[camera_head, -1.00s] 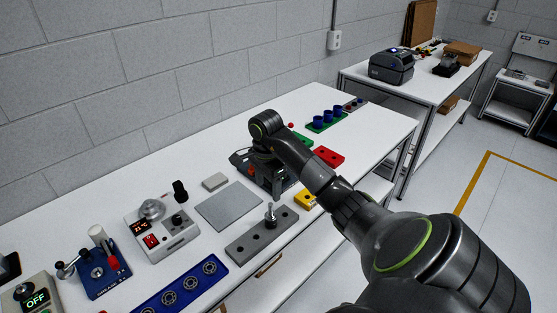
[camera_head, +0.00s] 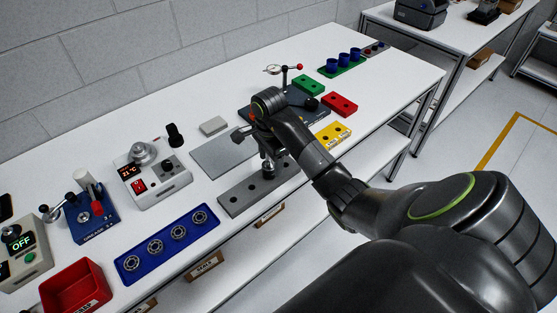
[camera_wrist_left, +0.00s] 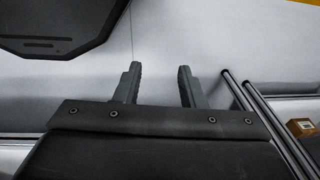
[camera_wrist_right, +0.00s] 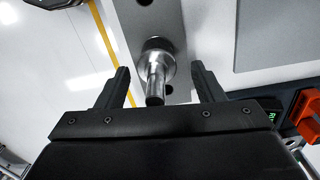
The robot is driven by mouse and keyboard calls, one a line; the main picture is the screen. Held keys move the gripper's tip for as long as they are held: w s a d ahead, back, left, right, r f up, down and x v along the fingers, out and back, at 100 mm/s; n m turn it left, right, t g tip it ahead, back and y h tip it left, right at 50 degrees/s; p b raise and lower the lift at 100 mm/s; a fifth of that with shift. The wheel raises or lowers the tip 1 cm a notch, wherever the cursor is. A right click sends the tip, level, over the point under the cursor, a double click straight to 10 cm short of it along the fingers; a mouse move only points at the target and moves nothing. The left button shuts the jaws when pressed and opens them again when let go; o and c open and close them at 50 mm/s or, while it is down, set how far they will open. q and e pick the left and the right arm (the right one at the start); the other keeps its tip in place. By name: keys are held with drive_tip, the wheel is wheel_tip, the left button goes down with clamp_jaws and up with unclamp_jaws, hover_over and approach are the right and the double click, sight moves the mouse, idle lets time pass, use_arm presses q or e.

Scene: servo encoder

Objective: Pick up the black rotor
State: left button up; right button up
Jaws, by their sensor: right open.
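The rotor (camera_wrist_right: 156,68) stands upright in a grey block with holes (camera_head: 240,197). In the right wrist view it has a dark collar, a silver body and a dark-ended shaft pointing toward the camera. My right gripper (camera_wrist_right: 160,70) is open, with one finger on each side of the rotor and a visible gap to both. In the head view this gripper hangs above the block and partly hides the rotor. My left gripper (camera_wrist_left: 159,68) is open and empty in the left wrist view, away from the block; it is not in the head view.
A flat grey plate (camera_head: 222,155) lies behind the block. A blue tray of bearings (camera_head: 137,258) and a red bin (camera_head: 62,291) are at left. Yellow (camera_head: 333,133), red (camera_head: 340,104) and green (camera_head: 309,86) blocks are at right. A control box (camera_head: 158,178) stands left of the plate.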

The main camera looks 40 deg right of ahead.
drive_tip(key=shift+a, duration=0.1)
drive_tip(key=shift+a+r, duration=0.15)
drive_tip(key=shift+a, duration=0.1)
drive_tip(key=shift+s+a+r, duration=0.1)
drive_tip(key=shift+a, duration=0.05)
drive_tip(key=shift+c, duration=1.8)
drive_tip(key=c, duration=1)
use_arm(q)
drive_tip(key=shift+s+a, duration=0.15)
